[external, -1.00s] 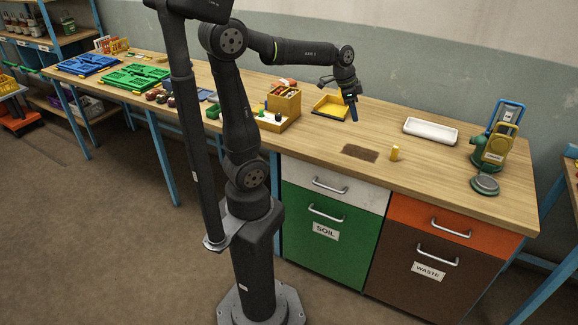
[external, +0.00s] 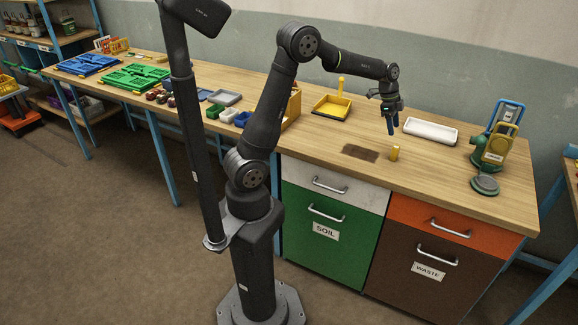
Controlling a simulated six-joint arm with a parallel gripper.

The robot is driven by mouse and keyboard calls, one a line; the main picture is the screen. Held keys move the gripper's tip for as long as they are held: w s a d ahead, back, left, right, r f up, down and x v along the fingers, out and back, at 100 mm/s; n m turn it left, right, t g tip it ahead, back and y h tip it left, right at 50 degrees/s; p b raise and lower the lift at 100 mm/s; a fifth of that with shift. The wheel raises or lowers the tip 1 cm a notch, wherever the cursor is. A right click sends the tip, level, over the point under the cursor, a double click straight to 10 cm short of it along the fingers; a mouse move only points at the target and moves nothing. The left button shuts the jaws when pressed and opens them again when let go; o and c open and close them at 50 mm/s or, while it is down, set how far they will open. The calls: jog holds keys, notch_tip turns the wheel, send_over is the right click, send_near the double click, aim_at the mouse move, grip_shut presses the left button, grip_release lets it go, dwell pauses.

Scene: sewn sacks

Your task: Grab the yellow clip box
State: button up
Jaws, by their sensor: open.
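My gripper (external: 391,124) points down with blue fingertips, open and empty above the bench. It is right of a yellow open tray with an upright handle (external: 331,106) and behind a small upright yellow block (external: 395,153), apart from both. A yellow box (external: 293,108) is partly hidden behind my arm. At this size I cannot tell which yellow thing is the clip box.
A white tray (external: 430,131) lies right of my gripper. A brown mat (external: 361,153) lies in front. Green, blue and yellow devices (external: 495,145) and a round grey disc (external: 485,184) stand at the bench's right end. Small bins (external: 226,115) stand left of my arm.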

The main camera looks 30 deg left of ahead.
aim_at(396, 146)
jog(key=x, duration=1.2)
jog(key=shift+w, duration=0.1)
jog(key=c, duration=1)
jog(key=shift+r, duration=0.1)
jog(key=shift+c, duration=0.2)
